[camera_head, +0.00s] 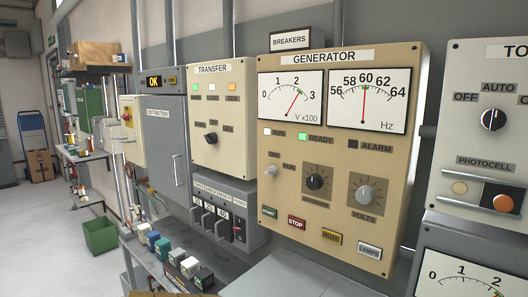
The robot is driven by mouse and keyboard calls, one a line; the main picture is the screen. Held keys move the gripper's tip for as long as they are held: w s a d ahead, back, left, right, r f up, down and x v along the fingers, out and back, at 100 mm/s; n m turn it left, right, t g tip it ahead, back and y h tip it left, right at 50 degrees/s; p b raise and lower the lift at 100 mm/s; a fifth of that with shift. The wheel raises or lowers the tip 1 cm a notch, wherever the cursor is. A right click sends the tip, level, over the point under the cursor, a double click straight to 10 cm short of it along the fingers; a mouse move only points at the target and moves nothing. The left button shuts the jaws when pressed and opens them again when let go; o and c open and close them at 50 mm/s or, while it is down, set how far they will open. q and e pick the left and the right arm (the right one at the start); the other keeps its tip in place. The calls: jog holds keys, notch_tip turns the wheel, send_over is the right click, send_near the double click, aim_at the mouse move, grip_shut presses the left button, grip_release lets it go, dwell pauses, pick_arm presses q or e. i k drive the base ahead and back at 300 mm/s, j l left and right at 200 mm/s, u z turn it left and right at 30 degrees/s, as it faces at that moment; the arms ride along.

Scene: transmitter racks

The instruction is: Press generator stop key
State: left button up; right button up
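The beige generator panel (398,172) hangs on the wall right of centre. Its red STOP key (296,222) sits in the bottom row, unobstructed. The READY lamp (302,136) looks green, while the RUN lamp (267,131) looks white and the ALARM lamp (353,144) dark. The voltage meter (290,97) and Hz meter (367,100) have red needles near mid-scale or above. Neither gripper is in view.
A bench (330,275) runs below the panels, with several small blocks (177,257) at its left. The transfer panel (222,160), breaker box (225,210) and grey distribution cabinet (165,145) stand left. Another panel (480,140) is right. A green bin (100,236) stands on the open floor.

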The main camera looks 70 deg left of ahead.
aim_at(297, 223)
jog(key=u, duration=1.85)
